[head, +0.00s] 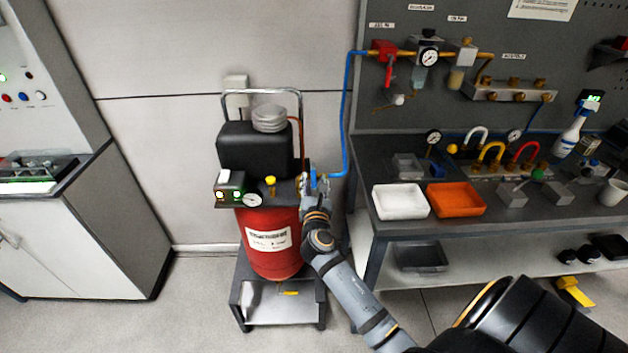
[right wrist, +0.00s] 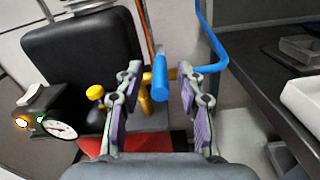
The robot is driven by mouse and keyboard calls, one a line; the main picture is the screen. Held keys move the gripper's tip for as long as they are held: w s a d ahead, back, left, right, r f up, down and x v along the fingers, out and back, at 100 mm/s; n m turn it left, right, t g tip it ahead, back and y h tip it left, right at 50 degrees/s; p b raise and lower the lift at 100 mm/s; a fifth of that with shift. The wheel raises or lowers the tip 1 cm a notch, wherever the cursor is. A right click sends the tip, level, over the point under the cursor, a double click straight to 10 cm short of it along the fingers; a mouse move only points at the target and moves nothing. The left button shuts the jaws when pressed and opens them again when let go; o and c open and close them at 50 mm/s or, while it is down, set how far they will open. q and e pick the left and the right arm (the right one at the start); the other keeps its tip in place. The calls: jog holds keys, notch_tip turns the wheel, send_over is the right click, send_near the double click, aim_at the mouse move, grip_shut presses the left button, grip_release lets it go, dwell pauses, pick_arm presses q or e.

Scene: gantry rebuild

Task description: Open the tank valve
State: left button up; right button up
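The red compressor tank (head: 270,240) stands on a low grey stand, with a black motor housing (head: 255,147) on top. The tank valve has a blue lever (right wrist: 160,78) on a brass fitting, with a blue hose leading off to the right. The blue lever also shows small in the head view (head: 314,180). My right gripper (head: 314,196) is at the valve. In the right wrist view my right gripper (right wrist: 160,88) is open, with one finger on each side of the lever and visible gaps to both. My left gripper is not in view.
A gauge (right wrist: 61,131) and a yellow knob (right wrist: 95,92) sit left of the valve. The workbench (head: 372,215) stands close on the right, with a white tray (head: 400,201) and an orange tray (head: 458,199). A grey cabinet (head: 85,235) is at left; floor between is clear.

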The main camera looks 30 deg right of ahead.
jog(key=shift+w+d, duration=0.1)
jog(key=shift+w, duration=0.05)
jog(key=shift+c, duration=0.4)
grip_shut()
jog(key=shift+w, duration=0.1)
